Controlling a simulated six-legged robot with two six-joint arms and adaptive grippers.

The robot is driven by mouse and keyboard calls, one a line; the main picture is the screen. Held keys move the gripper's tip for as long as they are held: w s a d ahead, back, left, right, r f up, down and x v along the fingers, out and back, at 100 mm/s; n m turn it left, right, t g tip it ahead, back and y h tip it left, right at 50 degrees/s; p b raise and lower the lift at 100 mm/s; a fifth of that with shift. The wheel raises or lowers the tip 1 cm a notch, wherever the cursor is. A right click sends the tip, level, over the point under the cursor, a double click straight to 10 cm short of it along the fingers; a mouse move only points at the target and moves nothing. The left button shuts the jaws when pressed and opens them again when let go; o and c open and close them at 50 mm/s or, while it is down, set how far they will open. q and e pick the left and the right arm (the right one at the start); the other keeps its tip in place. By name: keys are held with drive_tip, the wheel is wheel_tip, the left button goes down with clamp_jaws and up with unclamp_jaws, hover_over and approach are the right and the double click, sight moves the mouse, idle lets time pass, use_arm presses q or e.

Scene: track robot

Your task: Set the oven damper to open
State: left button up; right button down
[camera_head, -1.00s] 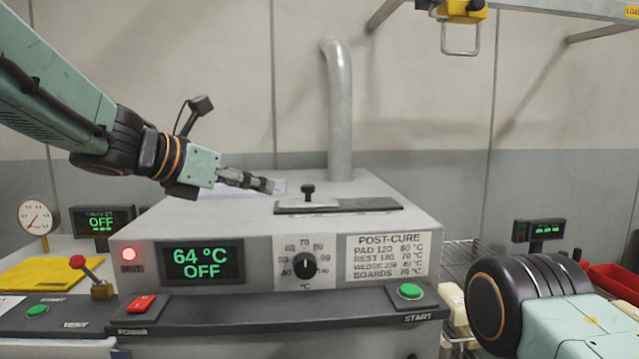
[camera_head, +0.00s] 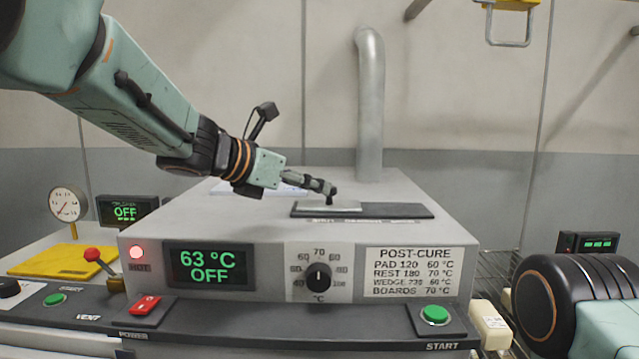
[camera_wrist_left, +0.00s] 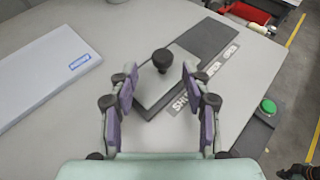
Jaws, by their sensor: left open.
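The oven damper is a pale sliding plate (camera_head: 312,206) with a black knob (camera_wrist_left: 163,60) on the oven top (camera_head: 240,218). The plate lies at the left end of a dark strip (camera_head: 395,211). In the left wrist view the plate (camera_wrist_left: 150,92) is by the SHUT label (camera_wrist_left: 181,103), and the OPEN label (camera_wrist_left: 231,51) is at the strip's far end. My left gripper (camera_head: 322,187) is open at the knob, its fingers on either side (camera_wrist_left: 159,76), with gaps showing. In the head view the gripper partly hides the knob. My right gripper is not in view.
A vent pipe (camera_head: 370,105) rises behind the damper. A pale flat panel (camera_wrist_left: 45,75) lies on the oven top, left of the gripper. The oven front has a 63 °C OFF display (camera_head: 208,266), a dial (camera_head: 318,277), a red power switch (camera_head: 145,305) and a green start button (camera_head: 435,314).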

sight(322, 206)
use_arm(q)
drive_tip(key=x, duration=0.4)
drive_tip(key=shift+w+d+f, duration=0.1)
drive_tip(key=shift+d, duration=0.35)
drive_tip(key=shift+v, duration=1)
drive_tip(key=shift+c, duration=0.2)
drive_tip(key=shift+x, duration=0.95)
drive_tip(key=c, duration=0.5)
drive_tip(key=shift+c, duration=0.5)
drive_tip(key=shift+a, duration=0.3)
clamp_jaws()
